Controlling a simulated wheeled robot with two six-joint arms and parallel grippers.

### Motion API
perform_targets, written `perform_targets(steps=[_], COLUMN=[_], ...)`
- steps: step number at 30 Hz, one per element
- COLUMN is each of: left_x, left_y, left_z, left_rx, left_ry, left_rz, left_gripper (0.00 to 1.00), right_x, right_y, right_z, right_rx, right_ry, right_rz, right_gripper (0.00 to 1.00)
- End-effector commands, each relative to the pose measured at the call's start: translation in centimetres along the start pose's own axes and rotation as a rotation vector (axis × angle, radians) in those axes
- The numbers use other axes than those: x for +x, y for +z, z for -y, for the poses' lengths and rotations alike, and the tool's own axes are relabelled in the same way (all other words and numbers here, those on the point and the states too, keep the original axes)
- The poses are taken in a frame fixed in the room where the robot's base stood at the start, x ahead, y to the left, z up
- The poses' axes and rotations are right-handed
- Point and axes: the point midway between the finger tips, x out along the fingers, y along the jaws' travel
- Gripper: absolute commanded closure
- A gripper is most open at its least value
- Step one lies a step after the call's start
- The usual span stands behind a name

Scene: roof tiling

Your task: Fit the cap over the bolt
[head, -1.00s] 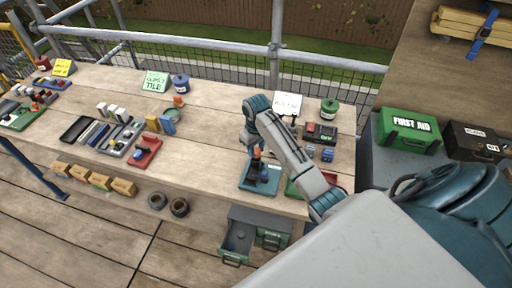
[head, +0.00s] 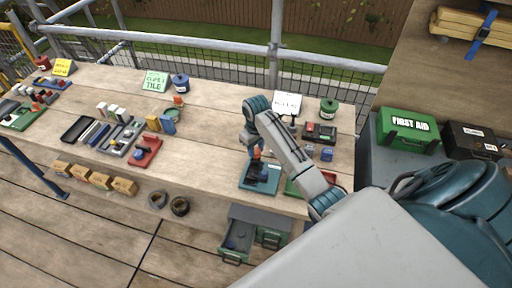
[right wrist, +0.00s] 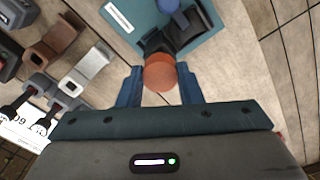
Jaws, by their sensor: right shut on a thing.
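An orange-brown round cap (right wrist: 160,72) sits between the fingers of my right gripper (right wrist: 160,82) in the right wrist view. The right gripper (head: 257,157) is shut on it and hangs over the near right part of the bench. Below is a teal plate (right wrist: 133,22) with a dark angular fixture (right wrist: 203,22) and a blue part (right wrist: 172,16) on it. The plate (head: 246,187) also shows in the head view. I cannot make out the bolt; the cap and gripper cover the area beside the fixture. My left gripper is not in view.
In the right wrist view, brown and grey metal pieces (right wrist: 88,66) lie left of the plate. In the head view, a red tray (head: 146,152) and a grey parts tray (head: 119,138) lie to the left. An open drawer (head: 236,242) juts out below the bench edge.

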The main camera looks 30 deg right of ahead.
Motion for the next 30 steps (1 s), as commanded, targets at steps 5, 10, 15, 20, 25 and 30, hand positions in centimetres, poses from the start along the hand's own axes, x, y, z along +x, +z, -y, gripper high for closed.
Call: perform_targets(steps=[5, 10, 15, 20, 25, 30], left_x=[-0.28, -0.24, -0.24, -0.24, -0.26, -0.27], left_y=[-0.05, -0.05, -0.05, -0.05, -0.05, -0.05], left_z=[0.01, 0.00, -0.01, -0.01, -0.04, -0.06], left_rx=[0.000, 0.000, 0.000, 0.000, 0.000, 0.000], left_ry=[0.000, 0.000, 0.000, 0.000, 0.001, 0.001], left_rz=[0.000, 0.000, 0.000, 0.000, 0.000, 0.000], left_gripper=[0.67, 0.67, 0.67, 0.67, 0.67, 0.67], right_x=[-0.03, 0.01, 0.00, 0.10, 0.40, 0.71], right_y=[0.03, 0.02, 0.01, 0.01, -0.01, -0.03], right_z=[0.01, 0.01, 0.01, 0.01, 0.01, 0.01], right_rx=[0.000, 0.000, 0.000, 0.000, 0.000, 0.000], right_ry=[0.000, 0.000, 0.000, 0.000, 0.000, 0.000], right_rz=[0.001, 0.000, 0.000, 0.000, 0.000, -0.001], right_gripper=[0.88, 0.88, 0.88, 0.88, 0.88, 0.88])
